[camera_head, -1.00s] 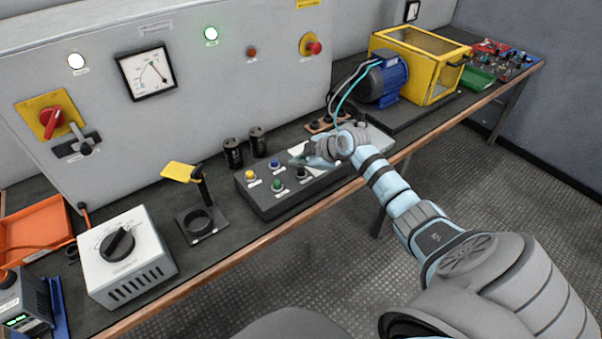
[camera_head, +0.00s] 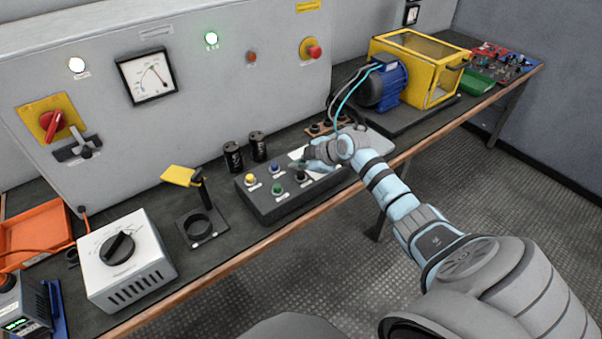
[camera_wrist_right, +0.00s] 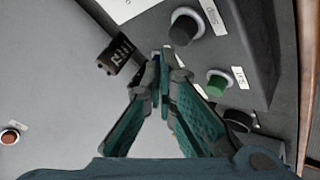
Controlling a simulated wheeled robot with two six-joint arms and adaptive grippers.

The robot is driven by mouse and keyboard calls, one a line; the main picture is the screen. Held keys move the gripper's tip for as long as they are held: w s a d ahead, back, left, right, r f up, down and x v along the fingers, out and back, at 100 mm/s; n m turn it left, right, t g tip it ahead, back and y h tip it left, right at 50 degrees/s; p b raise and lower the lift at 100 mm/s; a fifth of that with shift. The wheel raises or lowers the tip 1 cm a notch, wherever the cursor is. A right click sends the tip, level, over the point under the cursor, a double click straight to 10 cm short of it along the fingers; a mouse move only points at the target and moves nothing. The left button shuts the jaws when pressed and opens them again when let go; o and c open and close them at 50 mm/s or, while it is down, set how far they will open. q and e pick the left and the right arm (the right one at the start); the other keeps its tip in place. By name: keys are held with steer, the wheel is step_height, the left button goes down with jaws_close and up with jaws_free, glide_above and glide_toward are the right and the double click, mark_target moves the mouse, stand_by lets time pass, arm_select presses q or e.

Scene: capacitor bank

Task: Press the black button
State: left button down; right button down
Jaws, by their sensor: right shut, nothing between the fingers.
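The black button (camera_head: 300,177) sits on the sloped dark button box (camera_head: 268,209), at the front right of a group with yellow, blue and green buttons. It also shows in the right wrist view (camera_wrist_right: 185,26), a short way to the right of the fingertips and apart from them. My right gripper (camera_head: 297,164) is just above and behind the black button in the head view. In the right wrist view its teal fingers (camera_wrist_right: 162,62) are closed together with nothing between them. My left gripper is not in view.
The green button (camera_head: 277,189), blue button (camera_head: 275,168) and yellow button (camera_head: 250,179) are close by. Two black cylinders (camera_head: 233,156) stand behind the box. A ring stand with a yellow flag (camera_head: 179,175) is on the left. A blue motor (camera_head: 384,86) stands at the right.

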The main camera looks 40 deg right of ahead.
mark_target(300, 175)
steer(key=shift+f, duration=0.1)
steer(key=shift+f+b, duration=1.2)
steer(key=shift+f, duration=0.1)
stand_by(1.1)
stand_by(0.3)
steer(key=shift+r+p, duration=1.2)
steer(key=shift+r, duration=0.2)
step_height(300, 175, up, 5)
steer(key=p, duration=0.4)
steer(key=shift+r+p, duration=0.1)
steer(key=shift+p, duration=0.25)
